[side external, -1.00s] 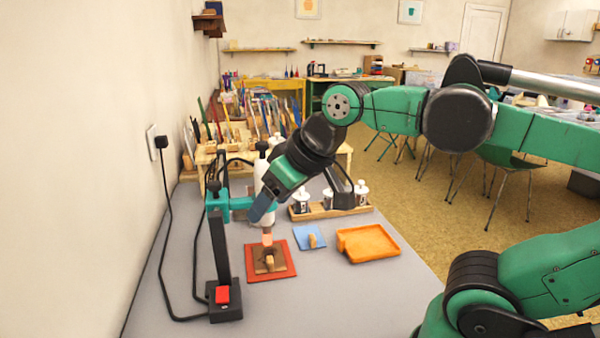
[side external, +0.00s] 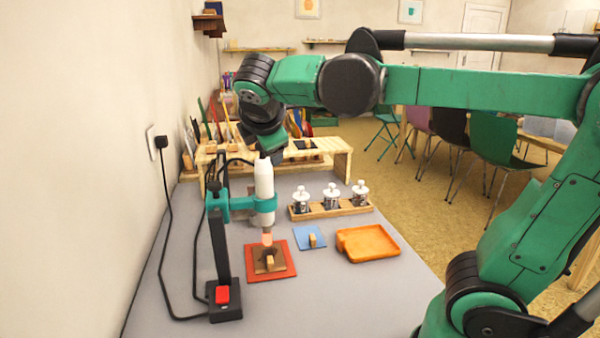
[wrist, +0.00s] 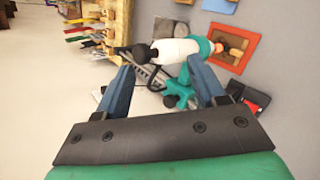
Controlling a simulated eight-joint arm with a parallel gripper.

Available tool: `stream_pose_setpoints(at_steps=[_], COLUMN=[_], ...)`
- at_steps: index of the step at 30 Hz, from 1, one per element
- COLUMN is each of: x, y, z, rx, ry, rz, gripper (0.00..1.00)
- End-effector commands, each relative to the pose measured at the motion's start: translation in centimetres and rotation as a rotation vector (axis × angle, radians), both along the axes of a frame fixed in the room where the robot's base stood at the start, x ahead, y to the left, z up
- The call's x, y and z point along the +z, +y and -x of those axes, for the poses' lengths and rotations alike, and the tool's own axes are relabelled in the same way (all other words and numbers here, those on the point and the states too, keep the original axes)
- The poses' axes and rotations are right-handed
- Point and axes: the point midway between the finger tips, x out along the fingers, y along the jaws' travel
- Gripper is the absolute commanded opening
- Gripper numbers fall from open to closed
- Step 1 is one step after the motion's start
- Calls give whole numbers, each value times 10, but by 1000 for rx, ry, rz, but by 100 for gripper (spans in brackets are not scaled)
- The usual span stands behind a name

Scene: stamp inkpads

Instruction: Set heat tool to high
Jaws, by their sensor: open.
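The heat tool (side external: 264,182) is a white upright cylinder with a glowing pinkish nozzle, held in a teal clamp on a black stand. In the wrist view the heat tool (wrist: 175,50) lies crosswise just beyond my fingertips, its black end knob (wrist: 143,54) roughly between them. A red switch (side external: 222,294) sits on the stand's black base. My gripper (wrist: 160,68) is open and empty, with two blue fingers. In the side view my gripper (side external: 270,150) is above the tool's top, apparently apart from it; the fingers are mostly hidden there. The tool's setting cannot be read.
A red-orange mat (side external: 283,271) with a wooden stamp lies under the nozzle. A blue pad (side external: 302,236), an orange tray (side external: 368,243) and a wooden rack (side external: 330,211) of small bottles stand to the right. A power cable (side external: 165,240) runs along the wall at left.

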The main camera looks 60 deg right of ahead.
Motion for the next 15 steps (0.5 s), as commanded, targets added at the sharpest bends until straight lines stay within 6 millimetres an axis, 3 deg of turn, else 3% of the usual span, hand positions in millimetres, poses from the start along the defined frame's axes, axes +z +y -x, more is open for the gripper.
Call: stream_pose_setpoints(at_steps=[4,9,10,15], x=[7,24,27,-8], y=[-12,-8,-5,-7], z=[-23,-34,-34,-33], rx=[153,187,178,180], ry=[255,569,618,613], rz=[495,1002,1071,1058], gripper=[63,63,63,63])
